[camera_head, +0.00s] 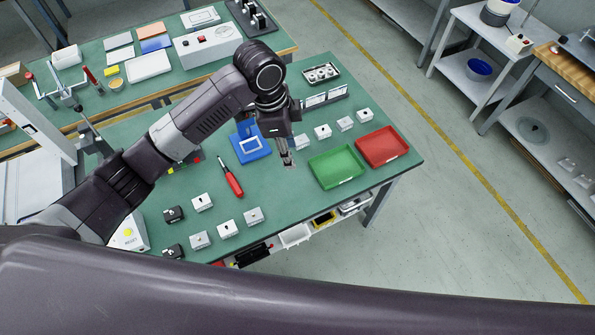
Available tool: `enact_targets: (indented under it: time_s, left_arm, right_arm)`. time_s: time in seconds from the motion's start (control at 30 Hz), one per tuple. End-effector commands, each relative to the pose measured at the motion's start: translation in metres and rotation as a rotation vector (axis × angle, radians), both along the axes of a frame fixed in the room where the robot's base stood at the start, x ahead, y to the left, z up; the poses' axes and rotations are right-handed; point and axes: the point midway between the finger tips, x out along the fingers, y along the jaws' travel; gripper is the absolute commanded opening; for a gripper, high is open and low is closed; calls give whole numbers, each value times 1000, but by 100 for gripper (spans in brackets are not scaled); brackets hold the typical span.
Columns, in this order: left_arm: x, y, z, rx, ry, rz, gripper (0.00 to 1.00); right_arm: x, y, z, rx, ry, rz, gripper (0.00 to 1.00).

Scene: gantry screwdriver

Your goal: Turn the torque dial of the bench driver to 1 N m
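My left gripper (287,160) points down over the green mat, right of the blue fixture (250,142). Its fingers are small and seen from above, so I cannot tell whether they are open or shut. A red-handled screwdriver-like tool (233,182) lies on the mat to the left of it, apart from the gripper. No torque dial or its scale can be made out. My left arm covers part of the left of the bench. A white upright frame (35,118) stands at the left edge. My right gripper is not in view.
A green tray (336,167) and a red tray (383,147) are at the right of the bench. Several small white blocks (227,229) stand in rows. A white box with a yellow button (130,235) is at lower left. A second bench (180,70) stands behind.

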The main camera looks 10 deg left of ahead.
Motion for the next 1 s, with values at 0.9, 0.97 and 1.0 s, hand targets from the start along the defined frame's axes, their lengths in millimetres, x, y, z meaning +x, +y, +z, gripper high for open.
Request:
enact_targets:
  time_s: [0.9, 0.97, 1.0]
  left_arm:
    - [-40, -23, -30, -98, -14, 146, 37]
    - [-40, -23, -30, -98, -14, 146, 37]
    - [-40, -23, -30, -98, -14, 146, 37]
  right_arm:
    - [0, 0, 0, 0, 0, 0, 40]
    - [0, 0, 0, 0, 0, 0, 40]
    - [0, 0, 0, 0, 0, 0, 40]
